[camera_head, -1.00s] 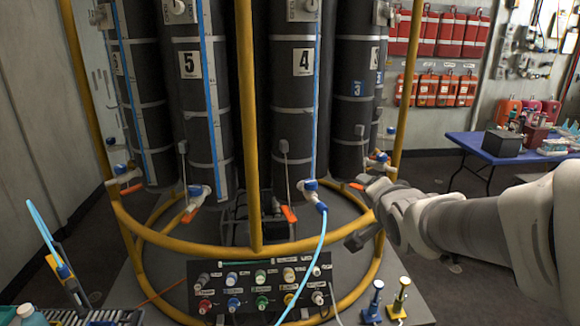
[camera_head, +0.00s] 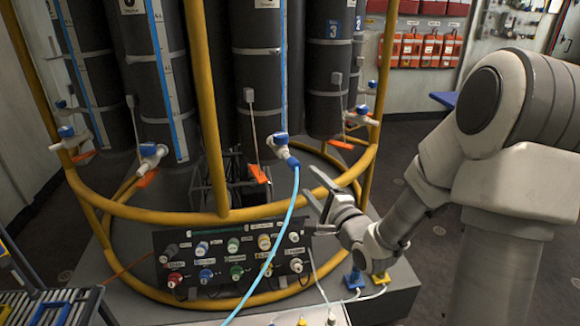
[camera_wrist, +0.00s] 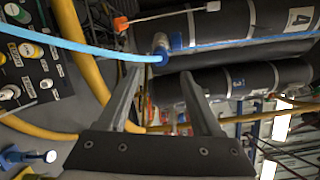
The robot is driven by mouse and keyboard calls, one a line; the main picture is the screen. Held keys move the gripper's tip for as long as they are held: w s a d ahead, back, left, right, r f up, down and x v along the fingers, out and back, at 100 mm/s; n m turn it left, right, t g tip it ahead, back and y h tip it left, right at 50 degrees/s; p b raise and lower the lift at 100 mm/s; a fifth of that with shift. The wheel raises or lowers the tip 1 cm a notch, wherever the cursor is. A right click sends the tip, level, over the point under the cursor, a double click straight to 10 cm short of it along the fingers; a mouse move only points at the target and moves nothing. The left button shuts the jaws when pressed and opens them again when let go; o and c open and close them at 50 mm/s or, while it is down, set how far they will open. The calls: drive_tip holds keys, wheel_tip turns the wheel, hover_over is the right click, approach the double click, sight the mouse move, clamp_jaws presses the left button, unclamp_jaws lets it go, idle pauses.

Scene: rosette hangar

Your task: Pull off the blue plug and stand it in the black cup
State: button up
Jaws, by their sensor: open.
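A blue plug-like fitting (camera_head: 292,162) joins a light blue hose (camera_head: 279,232) to the white and blue valve at the foot of the cylinder marked 4. In the wrist view the fitting (camera_wrist: 160,56) lies ahead, near the line between my fingertips. My gripper (camera_head: 312,184) is open and empty, to the right of the hose and a little below the fitting, apparently apart from it. It also shows in the wrist view (camera_wrist: 162,76). Blue caps (camera_head: 202,248) also sit on the panel; I cannot tell which blue part is the plug. I cannot make out a black cup.
A yellow tubular frame (camera_head: 150,214) rings the dark cylinders. A black panel (camera_head: 260,283) with several coloured knobs stands below the fitting. Blue stands (camera_head: 354,280) are under my forearm. A ribbed grey rack (camera_head: 60,306) is at lower left.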

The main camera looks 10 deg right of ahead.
sight(297, 168)
idle(0.4)
drive_tip(key=shift+b+x, duration=0.35)
drive_tip(key=shift+x, duration=4.15)
clamp_jaws()
drive_tip(key=shift+s, duration=0.15)
drive_tip(key=shift+p+v, duration=0.35)
drive_tip(key=shift+v, duration=2.5)
